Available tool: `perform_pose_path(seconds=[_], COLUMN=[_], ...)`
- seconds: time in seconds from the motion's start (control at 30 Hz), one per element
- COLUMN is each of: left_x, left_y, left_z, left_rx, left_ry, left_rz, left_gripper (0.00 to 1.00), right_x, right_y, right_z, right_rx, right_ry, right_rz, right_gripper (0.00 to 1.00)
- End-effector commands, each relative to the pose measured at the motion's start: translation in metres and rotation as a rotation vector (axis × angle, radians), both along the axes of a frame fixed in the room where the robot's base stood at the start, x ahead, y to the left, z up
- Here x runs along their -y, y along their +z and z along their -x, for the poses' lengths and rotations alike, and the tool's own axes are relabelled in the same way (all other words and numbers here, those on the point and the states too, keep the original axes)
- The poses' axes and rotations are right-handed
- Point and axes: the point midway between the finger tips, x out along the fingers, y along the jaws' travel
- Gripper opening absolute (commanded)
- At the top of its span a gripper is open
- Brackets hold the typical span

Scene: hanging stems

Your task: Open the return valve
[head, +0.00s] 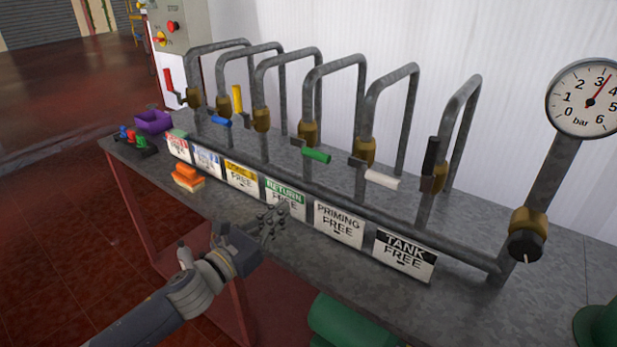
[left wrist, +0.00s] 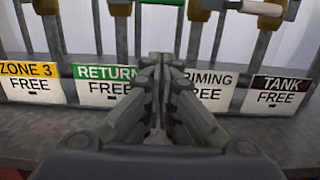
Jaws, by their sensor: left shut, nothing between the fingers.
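The return valve has a green handle (head: 316,156) on a brass body (head: 307,132), above the green-headed RETURN FREE tag (head: 284,198). The green handle lies across its pipe, pointing right and slightly toward me. In the left wrist view, part of the green handle (left wrist: 163,2) shows at the top edge, and the RETURN tag (left wrist: 103,84) is partly covered by my fingers. My left gripper (head: 280,212) is shut and empty, in front of the RETURN tag and below the handle, apart from it. It also shows in the left wrist view (left wrist: 166,62). My right gripper is out of view.
The white handle (head: 381,178) of the priming valve and the upright black handle (head: 430,156) stand to the right. Blue, yellow and red handles are to the left. A pressure gauge (head: 570,112) stands far right. An orange block (head: 187,177) lies at the bench's left front.

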Motion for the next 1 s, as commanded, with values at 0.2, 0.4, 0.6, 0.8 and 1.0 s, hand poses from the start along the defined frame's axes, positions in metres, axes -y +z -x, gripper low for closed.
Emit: perform_pose_path(seconds=[0.2,0.4,0.6,0.8,1.0], left_x=[0.0,0.004,0.024,0.047,0.06], left_y=[-0.001,0.0,0.004,0.005,0.02], left_z=[0.0,-0.007,-0.033,-0.063,-0.084], left_rx=[-0.001,-0.003,-0.003,-0.004,0.0], left_ry=[0.0,0.002,0.001,0.0,0.001], left_rz=[0.0,0.003,0.005,0.006,0.004], left_gripper=[0.0,0.0,0.0,0.0,0.0], right_x=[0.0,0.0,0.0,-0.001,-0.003], right_y=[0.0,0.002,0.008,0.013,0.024], right_z=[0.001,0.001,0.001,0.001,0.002], right_rx=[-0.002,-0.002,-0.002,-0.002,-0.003], right_ry=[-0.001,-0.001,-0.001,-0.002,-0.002], right_rz=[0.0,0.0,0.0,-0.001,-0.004], right_gripper=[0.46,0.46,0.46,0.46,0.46])
